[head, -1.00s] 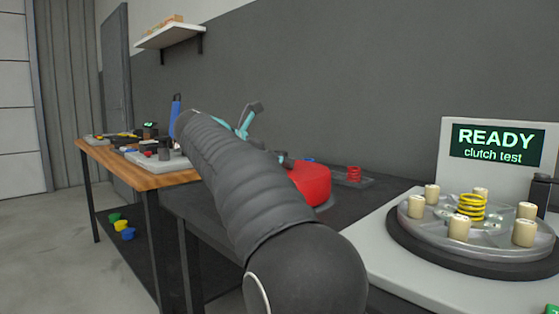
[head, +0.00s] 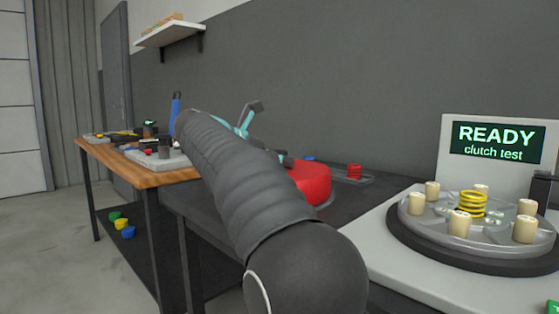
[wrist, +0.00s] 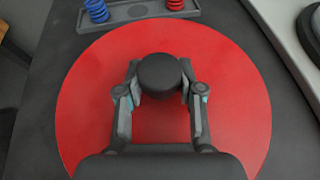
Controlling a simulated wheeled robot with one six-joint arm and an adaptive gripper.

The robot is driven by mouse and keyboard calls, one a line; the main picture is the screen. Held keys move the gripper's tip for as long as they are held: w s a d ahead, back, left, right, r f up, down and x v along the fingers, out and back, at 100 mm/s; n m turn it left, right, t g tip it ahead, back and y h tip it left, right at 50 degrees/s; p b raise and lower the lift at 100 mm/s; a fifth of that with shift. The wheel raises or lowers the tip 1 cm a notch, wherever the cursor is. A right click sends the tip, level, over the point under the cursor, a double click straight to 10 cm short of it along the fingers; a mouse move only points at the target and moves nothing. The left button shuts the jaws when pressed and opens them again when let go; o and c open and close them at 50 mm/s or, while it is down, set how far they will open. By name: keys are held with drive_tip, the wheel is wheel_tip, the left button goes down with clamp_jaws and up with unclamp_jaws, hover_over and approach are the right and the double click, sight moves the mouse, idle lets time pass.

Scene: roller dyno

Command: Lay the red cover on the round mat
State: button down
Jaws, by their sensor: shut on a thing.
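The red cover (wrist: 160,125) is a wide flat disc with a black knob (wrist: 158,75) in its middle. It fills most of the wrist view, and its right part (head: 312,184) shows behind my arm in the head view. My gripper (wrist: 160,82) is shut on the knob, one finger on each side. A thin grey rim (head: 326,204) shows under the cover's right edge in the head view and may be the round mat. The rest of it is hidden by the cover and my arm. I cannot tell whether the cover touches it.
A grey tray (wrist: 138,12) with a blue spring (wrist: 96,10) and a red spring lies just beyond the cover. A clutch test stand (head: 395,255) with pegs and a yellow spring (head: 472,204) stands to the right. A cluttered wooden bench (head: 150,179) is on the left.

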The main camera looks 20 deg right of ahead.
drive_tip(key=shift+f, duration=0.25)
drive_tip(key=c, duration=0.7)
unclamp_jaws()
drive_tip(key=shift+o, duration=0.5)
drive_tip(key=o, duration=0.4)
drive_tip(key=shift+c, duration=0.2)
drive_tip(key=shift+r, duration=0.1)
drive_tip(key=shift+r+p, duration=2.85)
drive_tip(key=shift+r, duration=0.55)
